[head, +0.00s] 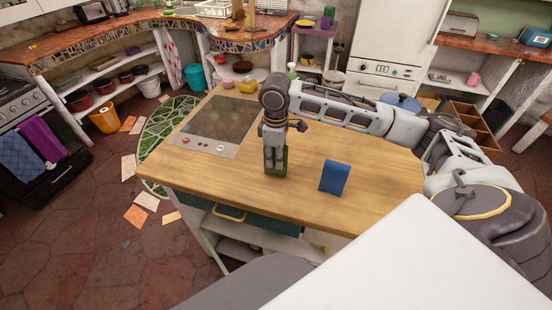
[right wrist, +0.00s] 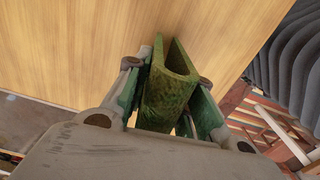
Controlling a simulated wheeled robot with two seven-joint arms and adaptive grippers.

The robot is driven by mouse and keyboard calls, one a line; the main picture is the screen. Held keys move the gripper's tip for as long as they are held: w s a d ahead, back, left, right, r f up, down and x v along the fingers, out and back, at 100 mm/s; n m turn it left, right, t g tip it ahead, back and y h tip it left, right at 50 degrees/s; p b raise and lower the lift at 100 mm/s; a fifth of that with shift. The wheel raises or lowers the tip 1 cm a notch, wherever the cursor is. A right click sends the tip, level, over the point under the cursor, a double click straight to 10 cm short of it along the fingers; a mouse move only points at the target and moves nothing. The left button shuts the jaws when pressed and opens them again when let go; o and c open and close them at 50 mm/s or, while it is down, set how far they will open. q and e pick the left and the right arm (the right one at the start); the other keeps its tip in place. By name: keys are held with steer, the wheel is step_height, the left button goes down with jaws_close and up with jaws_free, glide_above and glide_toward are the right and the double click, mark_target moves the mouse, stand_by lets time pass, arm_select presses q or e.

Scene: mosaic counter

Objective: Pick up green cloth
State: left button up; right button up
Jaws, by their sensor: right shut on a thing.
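The green cloth (head: 284,160) is a folded, upright piece on the wooden island counter (head: 230,175), near its front edge. My right gripper (head: 274,163) points down over it and is shut on it. In the right wrist view the green cloth (right wrist: 170,85) stands between the two fingers of my right gripper (right wrist: 174,95), which press on its sides. Whether the cloth still touches the counter is hard to tell. My left gripper is not in view.
A blue folded cloth (head: 334,178) stands on the counter to the right of my gripper. A cooktop (head: 214,125) is set into the counter at the left. Pink and yellow items (head: 248,86) and a bottle (head: 292,71) stand at the back edge. The counter's front middle is clear.

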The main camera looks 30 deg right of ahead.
steer(key=shift+r, duration=0.4)
step_height(320, 180, up, 4)
steer(key=shift+r, duration=0.25)
step_height(320, 180, up, 4)
steer(key=shift+f+p, duration=0.1)
steer(key=shift+p, duration=0.3)
steer(key=shift+r, duration=0.2)
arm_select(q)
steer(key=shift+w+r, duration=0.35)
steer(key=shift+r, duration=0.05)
